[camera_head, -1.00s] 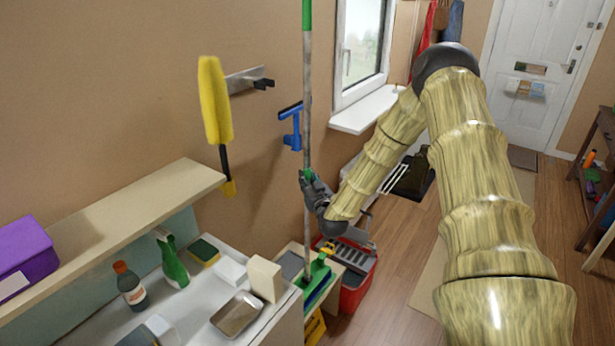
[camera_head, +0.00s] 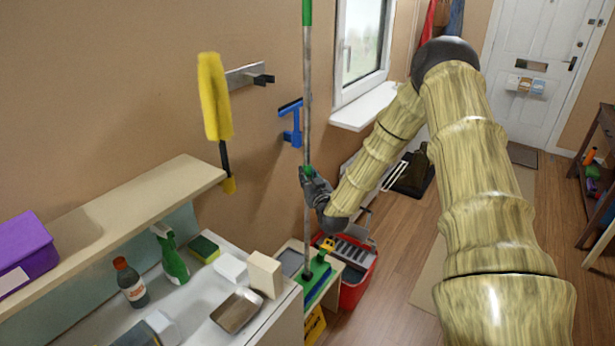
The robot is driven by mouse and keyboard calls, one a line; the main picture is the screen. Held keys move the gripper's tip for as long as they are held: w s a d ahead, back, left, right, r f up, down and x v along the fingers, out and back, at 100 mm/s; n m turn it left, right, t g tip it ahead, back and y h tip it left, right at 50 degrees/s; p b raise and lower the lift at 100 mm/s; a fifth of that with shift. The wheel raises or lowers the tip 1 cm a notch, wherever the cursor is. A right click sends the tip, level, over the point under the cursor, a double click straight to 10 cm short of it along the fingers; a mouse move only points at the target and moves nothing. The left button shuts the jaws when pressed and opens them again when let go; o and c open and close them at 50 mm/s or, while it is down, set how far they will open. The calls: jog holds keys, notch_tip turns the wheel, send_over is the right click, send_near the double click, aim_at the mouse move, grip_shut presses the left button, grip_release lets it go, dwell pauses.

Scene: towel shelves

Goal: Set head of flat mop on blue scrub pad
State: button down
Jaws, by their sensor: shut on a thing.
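The flat mop stands nearly upright, with a long grey pole (camera_head: 307,110) and a green top end. My gripper (camera_head: 308,178) is shut on its pole, well above the head. The green mop head (camera_head: 317,273) is low over the small pale table, beside the counter. A blue edge (camera_head: 321,287) shows just under the green head. I cannot tell whether it is the blue scrub pad or part of the mop, nor whether the head touches it. The counter partly hides this area.
A red caddy (camera_head: 358,288) stands right of the small table (camera_head: 338,268). The counter (camera_head: 190,300) at left holds a green spray bottle (camera_head: 172,258), a sponge (camera_head: 204,249) and a tray (camera_head: 237,311). A blue squeegee (camera_head: 291,125) hangs on the wall behind the pole.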

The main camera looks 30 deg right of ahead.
jog(key=shift+f+b, duration=2.15)
jog(key=shift+f, duration=0.3)
dwell(1.8)
jog(key=c, duration=1.3)
grip_release()
jog(key=shift+o, duration=0.2)
jog(key=shift+f, duration=0.15)
jog(key=shift+s, duration=0.2)
jog(key=v, duration=1.1)
jog(key=shift+s+a, duration=0.2)
jog(key=shift+s, duration=0.1)
